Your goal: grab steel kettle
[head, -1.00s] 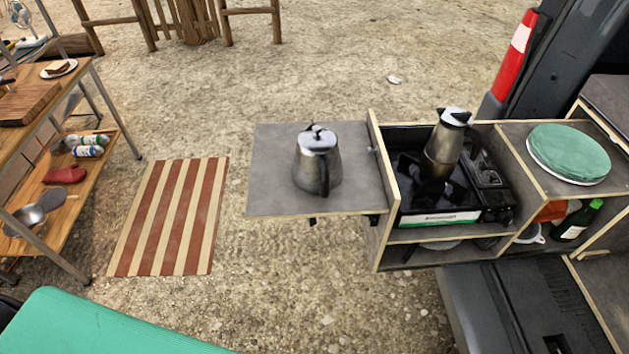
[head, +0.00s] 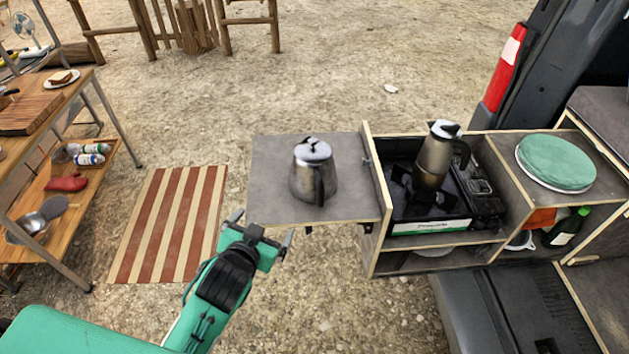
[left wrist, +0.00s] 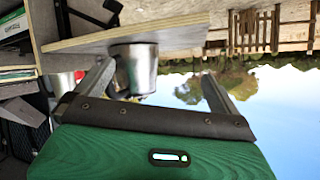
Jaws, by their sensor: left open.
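The steel kettle (head: 313,172) stands upright on the grey fold-out shelf (head: 270,192), its dark handle facing me. In the left wrist view the kettle (left wrist: 138,68) shows upside down, beyond and between the fingers, nearer the left one. My left gripper (head: 262,222) is open and empty at the shelf's near left edge, short of the kettle and apart from it. It also shows in the left wrist view (left wrist: 157,85). My right gripper is not in view.
Right of the shelf, a second metal pot (head: 436,155) stands on the camp stove (head: 428,226) in the wooden cabinet. A green round cushion (head: 556,160) lies on the cabinet top. A striped mat (head: 170,225) lies on the ground, left of the shelf.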

